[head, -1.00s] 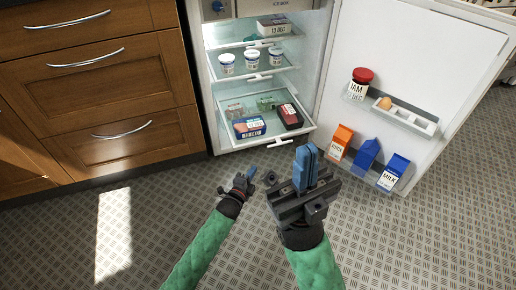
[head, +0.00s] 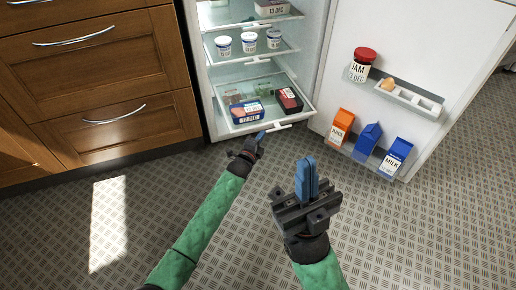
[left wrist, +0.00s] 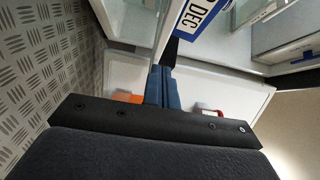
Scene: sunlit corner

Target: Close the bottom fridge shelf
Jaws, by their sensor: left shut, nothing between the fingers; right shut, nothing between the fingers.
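The bottom fridge shelf (head: 233,127) is a clear glass tray with a white front trim and a small handle (head: 282,125). It sticks out of the lower fridge and carries several food packs. My left gripper (head: 260,138) is low, just in front of the shelf's front edge, left of the handle. Whether it touches the edge I cannot tell. Its blue fingers (left wrist: 162,88) are together and empty in the left wrist view. My right gripper (head: 306,179) is shut and empty, pointing up over the floor, nearer to me than the shelf.
The open fridge door (head: 435,55) stands at the right, with a jam jar (head: 361,66), an egg holder and cartons (head: 366,141) on its racks. Two upper shelves hold tubs and a box. Wooden drawers (head: 95,70) stand at the left. The metal floor in front is clear.

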